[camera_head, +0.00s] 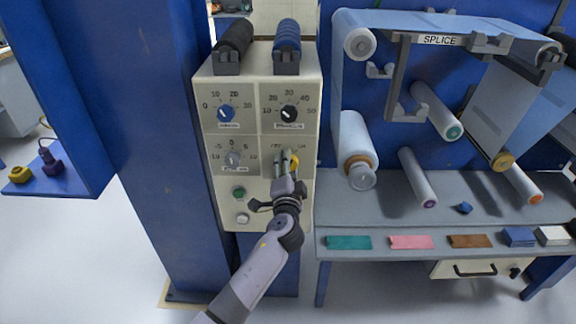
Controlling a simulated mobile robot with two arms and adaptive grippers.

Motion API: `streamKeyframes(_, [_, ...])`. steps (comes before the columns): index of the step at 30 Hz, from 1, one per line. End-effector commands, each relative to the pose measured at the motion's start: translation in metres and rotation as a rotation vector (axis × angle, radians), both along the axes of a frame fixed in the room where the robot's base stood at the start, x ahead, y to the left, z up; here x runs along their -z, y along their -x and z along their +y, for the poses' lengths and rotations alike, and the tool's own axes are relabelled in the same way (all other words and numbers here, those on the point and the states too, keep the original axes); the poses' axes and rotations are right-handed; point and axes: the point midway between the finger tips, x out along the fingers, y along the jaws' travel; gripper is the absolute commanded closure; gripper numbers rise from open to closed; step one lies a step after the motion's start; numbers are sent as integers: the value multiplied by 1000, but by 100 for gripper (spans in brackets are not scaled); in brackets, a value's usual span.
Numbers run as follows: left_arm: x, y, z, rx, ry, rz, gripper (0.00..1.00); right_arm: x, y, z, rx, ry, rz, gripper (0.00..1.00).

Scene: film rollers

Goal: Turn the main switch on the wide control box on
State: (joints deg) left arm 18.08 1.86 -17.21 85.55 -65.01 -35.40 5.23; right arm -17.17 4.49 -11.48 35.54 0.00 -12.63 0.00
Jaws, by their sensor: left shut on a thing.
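The wide control box (309,118) is cream-coloured and stands upright against the blue frame. Its face has a blue knob (226,113), a black knob (288,113) and a grey knob (233,158), each with a scale. The switch's exact angle cannot be told. My right gripper does not show.
A green button (239,192) and a white button (243,218) sit low on the box, left of my gripper. Black and blue rollers (287,40) top it. At right, a bench (340,222) holds coloured pads below the SPLICE rollers (356,150).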

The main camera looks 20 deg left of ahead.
Motion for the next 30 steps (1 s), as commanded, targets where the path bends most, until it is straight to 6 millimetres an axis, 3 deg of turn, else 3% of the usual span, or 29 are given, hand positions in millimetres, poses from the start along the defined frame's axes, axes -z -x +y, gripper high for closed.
streamKeyframes(10, [-2, 0, -1, 1, -155, 42, 86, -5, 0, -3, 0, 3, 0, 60])
streamKeyframes(28, [-2, 0, -1, 2, -193, 52, 86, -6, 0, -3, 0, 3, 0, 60])
streamKeyframes(29, [-2, 0, -1, 2, -193, 52, 57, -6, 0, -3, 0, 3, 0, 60])
streamKeyframes(30, [-2, 0, -1, 2, -192, 52, 54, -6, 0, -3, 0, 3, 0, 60])
